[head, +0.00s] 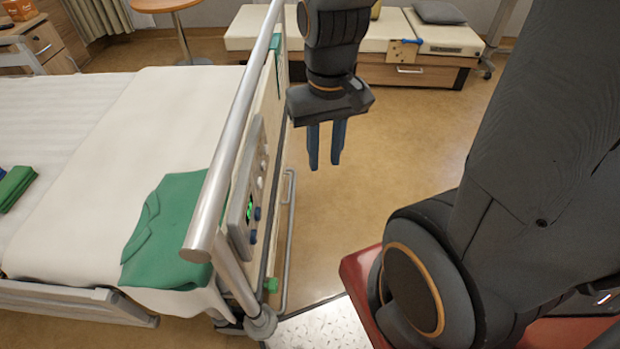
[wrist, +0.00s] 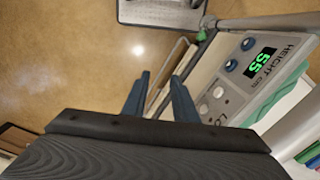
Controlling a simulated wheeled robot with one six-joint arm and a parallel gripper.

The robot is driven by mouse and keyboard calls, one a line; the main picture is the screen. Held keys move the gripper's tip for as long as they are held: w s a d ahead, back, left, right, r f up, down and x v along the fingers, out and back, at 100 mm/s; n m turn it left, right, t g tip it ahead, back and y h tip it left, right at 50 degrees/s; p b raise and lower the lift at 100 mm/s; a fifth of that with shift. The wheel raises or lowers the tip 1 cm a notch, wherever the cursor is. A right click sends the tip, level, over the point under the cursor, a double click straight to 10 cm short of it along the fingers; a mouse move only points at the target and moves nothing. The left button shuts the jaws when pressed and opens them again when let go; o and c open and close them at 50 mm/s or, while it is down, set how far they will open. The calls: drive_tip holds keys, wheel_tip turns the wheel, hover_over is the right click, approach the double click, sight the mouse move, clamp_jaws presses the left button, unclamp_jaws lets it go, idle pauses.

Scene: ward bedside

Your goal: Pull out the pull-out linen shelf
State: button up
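The pull-out linen shelf appears to be the low unit at the bed's foot end, edged by a U-shaped metal rail (head: 289,240). It looks pushed in close against the footboard (head: 268,115). My gripper (head: 326,168) points down beside the footboard, on its outer side. Its two blue fingers are apart with nothing between them. I see no contact with the rail. The shelf's surface is mostly hidden by the footboard.
A control panel (head: 245,205) with a lit display is on the footboard; the wrist view shows "55" (wrist: 262,60). A green garment (head: 168,235) lies on the bed (head: 95,130). A bench (head: 385,40) stands at the back. The floor (head: 400,150) between is clear.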

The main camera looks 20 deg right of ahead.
drive_tip(key=w+f+m+g+y+b, duration=0.1)
drive_tip(key=w+f+m+y+b, duration=0.35)
drive_tip(key=f+m+b, duration=0.5)
drive_tip(key=w+f+m+g+y+b, duration=0.25)
drive_tip(key=w+f+m+b, duration=0.35)
drive_tip(key=f+m, duration=0.65)
drive_tip(key=w+d+f+m+t+y+b, duration=0.45)
drive_tip(key=w+f+m+b, duration=0.25)
drive_tip(key=f+m, duration=0.3)
drive_tip(key=w+d+f+m+t+y+b, duration=0.4)
drive_tip(key=w+f+m+b, duration=0.4)
drive_tip(key=f, duration=0.4)
drive_tip(key=w+a+f+t+h+b, duration=0.1)
drive_tip(key=w+a, duration=0.1)
drive_tip(key=a, duration=0.4)
drive_tip(key=shift+w+a, duration=0.3)
drive_tip(key=shift+a, duration=0.1)
clamp_jaws()
